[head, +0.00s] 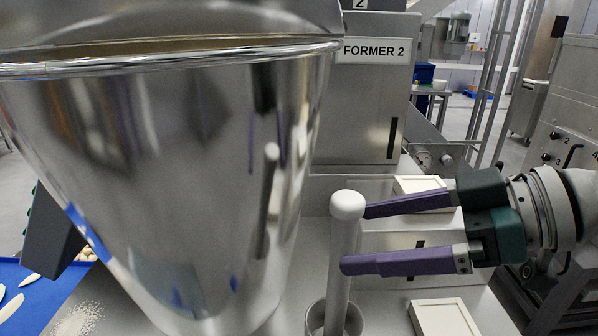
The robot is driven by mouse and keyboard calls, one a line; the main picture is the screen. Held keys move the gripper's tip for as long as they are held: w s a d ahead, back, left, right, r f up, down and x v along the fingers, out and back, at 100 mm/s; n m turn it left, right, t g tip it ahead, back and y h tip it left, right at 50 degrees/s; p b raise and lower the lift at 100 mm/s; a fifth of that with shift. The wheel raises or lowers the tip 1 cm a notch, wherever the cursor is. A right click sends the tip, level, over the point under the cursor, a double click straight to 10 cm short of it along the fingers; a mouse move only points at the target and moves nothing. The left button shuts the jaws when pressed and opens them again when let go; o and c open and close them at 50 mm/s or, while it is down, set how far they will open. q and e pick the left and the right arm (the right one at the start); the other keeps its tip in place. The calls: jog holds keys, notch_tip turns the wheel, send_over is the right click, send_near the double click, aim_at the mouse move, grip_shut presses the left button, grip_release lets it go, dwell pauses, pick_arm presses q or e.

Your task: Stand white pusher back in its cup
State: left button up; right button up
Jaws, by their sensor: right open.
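The white pusher (342,245) is a pale rod with a rounded, wider head. It stands upright with its lower end inside a grey metal cup (355,322) at the bottom of the view; its foot is hidden. My right gripper (357,238) reaches in from the right with its two purple fingers apart. The lower fingertip overlaps the front of the rod, and the upper fingertip ends at the rod's right edge below the head. I cannot tell whether either finger touches it. My left gripper is not visible.
A big shiny metal hopper (170,170) fills the left, close beside the pusher. A machine labelled FORMER 2 (365,100) stands behind. A blue tray (30,285) holds pale pieces at lower left.

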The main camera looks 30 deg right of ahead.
jog(key=s+d+b, duration=0.1)
jog(key=s, duration=0.1)
jog(key=s+d+b, duration=0.1)
jog(key=s+d, duration=0.1)
jog(key=shift+s, duration=0.25)
dwell(0.3)
dwell(0.4)
